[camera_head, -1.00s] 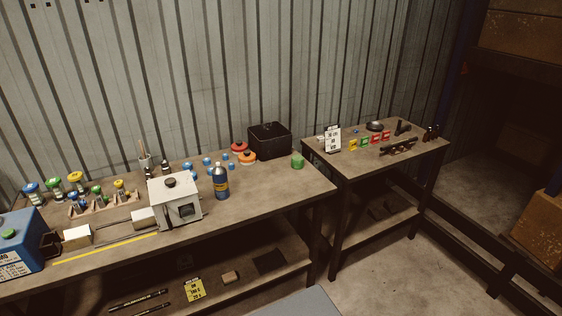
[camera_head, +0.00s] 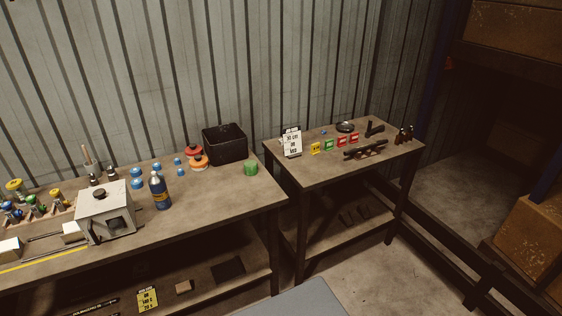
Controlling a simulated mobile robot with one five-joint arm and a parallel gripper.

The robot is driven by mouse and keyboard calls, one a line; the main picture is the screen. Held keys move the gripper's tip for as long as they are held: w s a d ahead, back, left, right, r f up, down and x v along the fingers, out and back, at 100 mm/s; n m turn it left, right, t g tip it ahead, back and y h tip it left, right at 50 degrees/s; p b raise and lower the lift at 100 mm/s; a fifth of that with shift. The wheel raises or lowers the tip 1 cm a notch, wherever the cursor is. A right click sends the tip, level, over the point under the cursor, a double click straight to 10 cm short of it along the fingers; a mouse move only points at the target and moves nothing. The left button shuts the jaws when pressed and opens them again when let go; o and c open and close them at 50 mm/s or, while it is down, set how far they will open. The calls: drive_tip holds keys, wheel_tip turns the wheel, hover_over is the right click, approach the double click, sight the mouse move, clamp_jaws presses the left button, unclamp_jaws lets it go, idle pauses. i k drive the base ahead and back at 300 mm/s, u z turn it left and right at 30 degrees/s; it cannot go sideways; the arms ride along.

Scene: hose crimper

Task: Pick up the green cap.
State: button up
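The green cap (camera_head: 250,168) is a short green cylinder. It stands on the workbench (camera_head: 222,192) near its right end, in front and to the right of the black bin (camera_head: 225,143). It is in plain sight with bare bench around its front. My gripper is not in view.
Orange and red caps (camera_head: 199,162) and several small blue caps stand left of the bin. A blue bottle (camera_head: 159,190) and a grey crimper (camera_head: 105,214) stand further left. A second table (camera_head: 310,179) with a sign (camera_head: 292,143) stands to the right, past a narrow gap.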

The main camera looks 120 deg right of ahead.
sight(251, 167)
drive_tip(key=u, duration=0.05)
drive_tip(key=k, duration=1.95)
drive_tip(key=z, duration=1.35)
drive_tip(key=i, duration=1.5)
drive_tip(key=u, duration=0.05)
